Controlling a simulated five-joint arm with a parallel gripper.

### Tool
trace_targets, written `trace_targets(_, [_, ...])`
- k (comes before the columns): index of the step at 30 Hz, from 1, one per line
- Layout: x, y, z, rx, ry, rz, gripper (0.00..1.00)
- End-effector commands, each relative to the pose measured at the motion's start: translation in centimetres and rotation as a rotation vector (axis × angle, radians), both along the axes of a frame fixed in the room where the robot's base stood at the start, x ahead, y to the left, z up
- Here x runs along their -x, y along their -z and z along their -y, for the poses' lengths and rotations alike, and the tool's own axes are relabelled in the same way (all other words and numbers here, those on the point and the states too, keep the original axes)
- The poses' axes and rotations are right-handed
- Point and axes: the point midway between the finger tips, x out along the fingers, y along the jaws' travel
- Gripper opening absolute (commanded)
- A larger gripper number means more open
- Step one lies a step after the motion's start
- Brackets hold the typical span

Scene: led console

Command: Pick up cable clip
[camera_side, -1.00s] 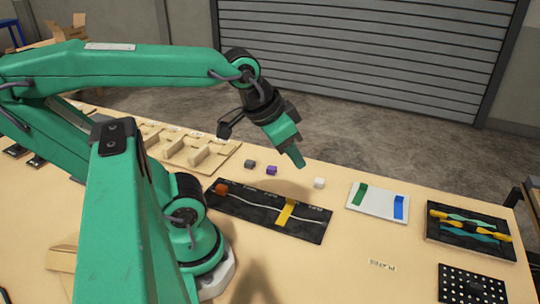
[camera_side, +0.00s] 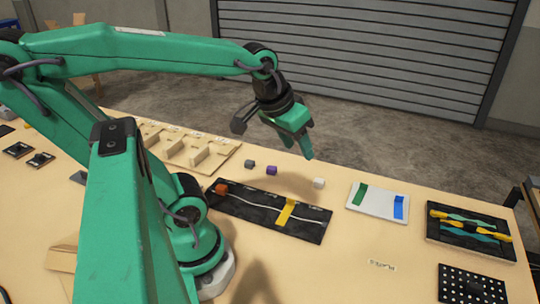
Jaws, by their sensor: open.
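No part is marked as the cable clip, so I cannot tell which piece it is. Candidates are small blocks on the table: a dark grey one (camera_side: 249,164), a purple one (camera_side: 271,170) and a white one (camera_side: 319,183). An orange block (camera_side: 221,189) sits on the left end of a black board (camera_side: 255,217), where a pale cable runs under a yellow strip (camera_side: 286,212). My gripper (camera_side: 309,142) is open and empty, pointing down above the table, over the area behind the white block.
A cardboard divided tray (camera_side: 190,152) lies to the left. A white plate with green and blue strips (camera_side: 377,203), a black tray with yellow-handled tools (camera_side: 470,232) and a perforated black plate (camera_side: 473,285) are to the right. The front middle tabletop is mostly clear.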

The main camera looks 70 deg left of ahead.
Motion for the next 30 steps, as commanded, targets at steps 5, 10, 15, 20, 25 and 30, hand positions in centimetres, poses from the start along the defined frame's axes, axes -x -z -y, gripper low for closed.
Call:
trace_targets(5, [-1.9,0.9,-3.6,0.074,-0.271,-0.051,0.47])
trace_targets(10, [-3.3,2.2,-7.4,0.143,-0.535,-0.091,0.47])
trace_targets(15, [-4.1,3.9,-11.5,0.209,-0.801,-0.124,0.47])
trace_targets(20, [-4.3,5.9,-15.7,0.269,-1.055,-0.150,0.47])
trace_targets(25, [-3.7,8.4,-20.2,0.329,-1.326,-0.175,0.47])
trace_targets(30, [-2.3,11.4,-24.6,0.386,-1.596,-0.196,0.47])
